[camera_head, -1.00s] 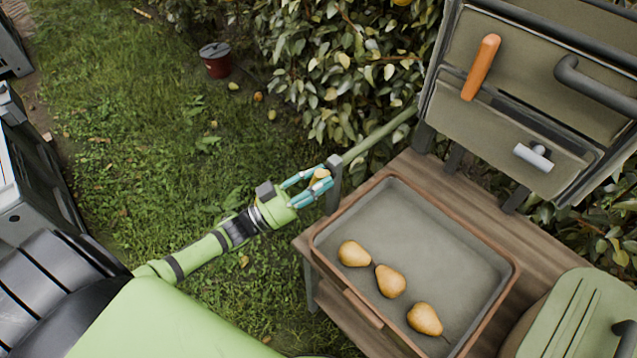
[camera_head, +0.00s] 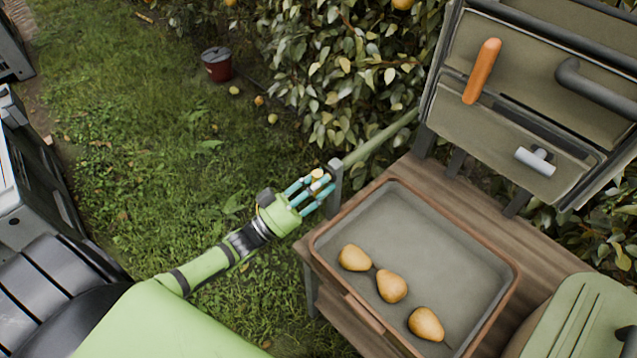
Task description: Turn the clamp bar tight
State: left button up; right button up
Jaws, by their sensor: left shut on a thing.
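My left gripper (camera_head: 314,190) reaches in from the lower left and is shut on the clamp bar. The bar's pale yellowish end (camera_head: 318,174) shows between the teal fingers; the rest is hidden by them. The grey clamp (camera_head: 336,181) stands upright just right of the fingertips, at the table's left corner and at the near end of a green pole (camera_head: 379,139). How tight the clamp is cannot be told. My right gripper is not in view.
A wooden table (camera_head: 478,205) bears a rimmed tray (camera_head: 455,228) with three pears (camera_head: 391,286) close right of the gripper. A tool board (camera_head: 536,106) stands behind, and a green container (camera_head: 571,322) at lower right. A red bucket (camera_head: 217,66) stands on open grass.

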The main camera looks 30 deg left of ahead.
pick_arm(q)
jog(key=o, duration=1.2)
jog(key=v, duration=1.2)
